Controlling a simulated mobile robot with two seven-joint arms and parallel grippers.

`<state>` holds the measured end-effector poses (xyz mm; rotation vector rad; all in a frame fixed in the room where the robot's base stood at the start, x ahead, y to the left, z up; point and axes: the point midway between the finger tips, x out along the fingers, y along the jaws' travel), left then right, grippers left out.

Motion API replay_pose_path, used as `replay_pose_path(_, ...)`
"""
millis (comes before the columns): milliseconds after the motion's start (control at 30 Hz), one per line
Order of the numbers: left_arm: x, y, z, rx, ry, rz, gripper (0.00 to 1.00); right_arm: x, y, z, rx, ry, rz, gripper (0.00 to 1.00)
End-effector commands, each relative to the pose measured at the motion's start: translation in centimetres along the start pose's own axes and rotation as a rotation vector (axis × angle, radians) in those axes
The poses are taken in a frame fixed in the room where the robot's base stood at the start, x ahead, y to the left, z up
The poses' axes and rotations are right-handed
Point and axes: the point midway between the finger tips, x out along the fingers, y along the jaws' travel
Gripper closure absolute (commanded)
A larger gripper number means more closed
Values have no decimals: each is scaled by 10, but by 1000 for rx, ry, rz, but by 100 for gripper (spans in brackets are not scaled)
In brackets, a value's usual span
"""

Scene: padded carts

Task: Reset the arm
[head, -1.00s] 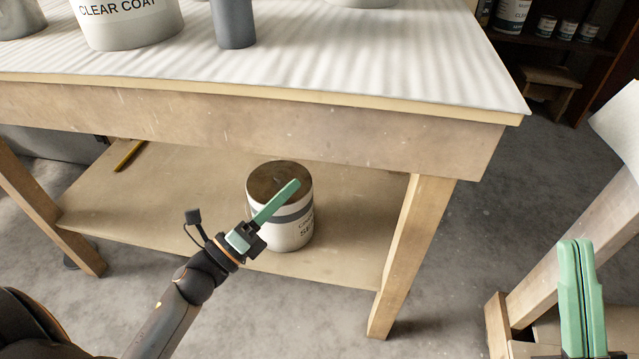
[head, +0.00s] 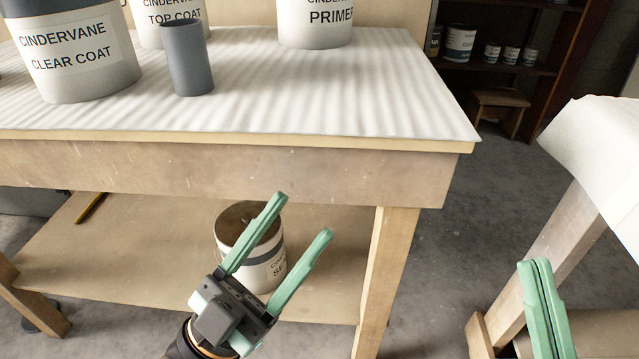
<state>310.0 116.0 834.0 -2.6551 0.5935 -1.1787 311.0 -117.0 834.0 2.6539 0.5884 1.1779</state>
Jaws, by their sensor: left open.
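My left gripper (head: 303,215) is open and empty, its two green fingers spread and pointing up and to the right. It is in front of the table's lower shelf and overlaps a white can with a dark lid (head: 237,220) in the picture. I see no contact with the can, which stands upright on the shelf and is partly hidden by the gripper. My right gripper (head: 536,265) is at the bottom right, its two green fingers side by side and touching or nearly so, with nothing seen between them.
The padded tabletop (head: 330,105) holds a Clear Coat bucket (head: 75,50), a grey cylinder (head: 188,60), a Top Coat bucket (head: 170,20) and a Primer bucket (head: 315,22). A table leg (head: 387,280) stands right of the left gripper. Another covered table (head: 600,150) is at right.

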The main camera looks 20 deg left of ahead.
Motion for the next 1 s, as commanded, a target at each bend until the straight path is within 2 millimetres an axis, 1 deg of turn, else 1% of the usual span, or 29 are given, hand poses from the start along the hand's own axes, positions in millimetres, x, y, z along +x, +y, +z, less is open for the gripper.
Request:
replay_pose_path(133,2,-2,0,1,-11,-2,42,3,1,0,1,-8,-2,100)
replay_pose_path(267,14,-9,6,-15,-85,-11,42,14,8,5,17,-83,8,100)
replay_pose_path(400,26,-20,23,-50,-247,-29,42,27,20,22,53,-246,26,100)
replay_pose_path(533,28,-28,43,-90,-419,-47,42,28,28,43,93,-417,45,100)
replay_pose_path(667,22,-33,60,-131,-587,-64,42,23,32,60,133,-586,61,100)
replay_pose_path(800,9,-35,72,-178,-770,-80,42,10,35,72,181,-769,76,100)
replay_pose_path(867,2,-35,76,-200,-848,-86,42,2,35,75,203,-847,83,100)
replay_pose_path(1000,-20,-33,78,-252,-1030,-99,42,-19,32,77,254,-1029,95,100)
